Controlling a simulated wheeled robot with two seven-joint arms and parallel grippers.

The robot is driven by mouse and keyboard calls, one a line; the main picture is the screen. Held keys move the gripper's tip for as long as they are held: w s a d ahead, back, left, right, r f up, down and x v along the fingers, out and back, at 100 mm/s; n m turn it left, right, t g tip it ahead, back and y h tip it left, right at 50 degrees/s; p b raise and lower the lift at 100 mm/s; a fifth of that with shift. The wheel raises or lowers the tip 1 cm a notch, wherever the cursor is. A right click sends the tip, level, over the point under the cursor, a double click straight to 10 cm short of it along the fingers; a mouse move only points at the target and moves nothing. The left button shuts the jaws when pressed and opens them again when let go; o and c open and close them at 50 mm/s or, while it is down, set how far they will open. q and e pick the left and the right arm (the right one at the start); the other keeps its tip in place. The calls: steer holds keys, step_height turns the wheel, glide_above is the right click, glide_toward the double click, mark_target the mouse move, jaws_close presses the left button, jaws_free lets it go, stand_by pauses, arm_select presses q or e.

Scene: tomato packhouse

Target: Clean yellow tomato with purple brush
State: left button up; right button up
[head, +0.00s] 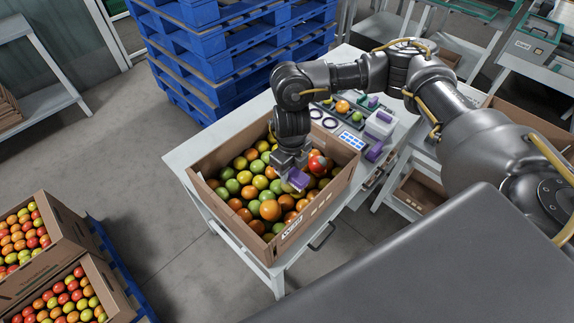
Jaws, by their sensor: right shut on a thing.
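My right gripper (290,163) points down over the cardboard crate (318,208) of tomatoes on the table. It is shut on the purple brush (299,179). The brush is low over the tomatoes, close to a pale yellow tomato (287,187) that it partly covers. I cannot tell whether the bristles touch it. Green, orange, red and other yellow tomatoes fill the crate around it. My left gripper is out of view.
The white table (180,158) also holds a white container with purple parts (380,124), a blue-and-white card (352,140) and a tray with tomatoes. Blue pallets (225,55) stand behind. More tomato crates (68,232) are at lower left. The floor between is clear.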

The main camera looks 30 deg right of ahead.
steer(key=shift+s+d+p, duration=0.2)
steer(key=shift+s, duration=0.3)
steer(key=shift+s+d+p, duration=0.15)
steer(key=shift+s+p, duration=0.05)
steer(key=shift+s, duration=0.3)
steer(key=shift+w, duration=0.1)
steer(key=shift+w+a+b, duration=0.25)
steer(key=shift+w+b, duration=0.05)
steer(key=shift+w, duration=0.4)
steer(key=shift+w+a+b, duration=0.25)
steer(key=shift+w, duration=0.4)
steer(key=shift+w+a+b, duration=0.25)
steer(key=shift+w+b, duration=0.05)
steer(key=shift+w, duration=0.4)
steer(key=shift+s, duration=0.15)
steer(key=shift+s+d+p, duration=0.25)
steer(key=shift+s+p, duration=0.1)
steer(key=shift+s, duration=0.3)
steer(key=shift+s+d+p, duration=0.25)
steer(key=shift+s+p, duration=0.15)
steer(key=shift+s, duration=0.3)
steer(key=shift+s+d+p, duration=0.25)
steer(key=shift+s+p, duration=0.1)
steer(key=shift+s, duration=0.3)
steer(key=shift+w, duration=0.1)
